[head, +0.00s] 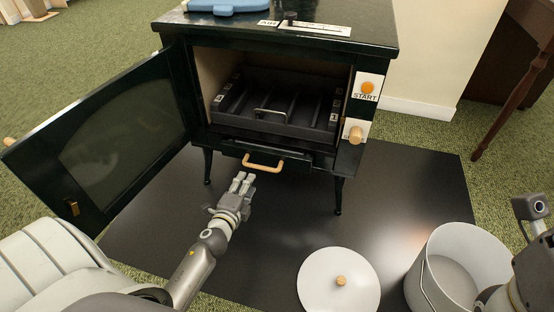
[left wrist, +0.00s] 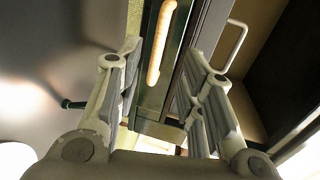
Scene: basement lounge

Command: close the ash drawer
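The ash drawer (head: 290,160) is the dark, low front under the stove's firebox, with a pale wooden bar handle (head: 262,163). Its front looks slightly proud of the stove, but how far is hard to tell. My left gripper (head: 242,180) is just in front of and below the handle, toward the left. In the left wrist view the fingers (left wrist: 160,62) are spread, and the handle (left wrist: 166,35) shows beyond and between their tips, with no clear contact. My right arm shows at the right edge; its fingers cannot be made out.
The stove's glass door (head: 110,145) hangs open on the left. A dark grate tray (head: 275,125) with a wire handle sits in the firebox. A white round lid (head: 338,282) and a grey bucket (head: 465,243) stand on the black floor plate (head: 405,185). A START button (head: 367,88) is right.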

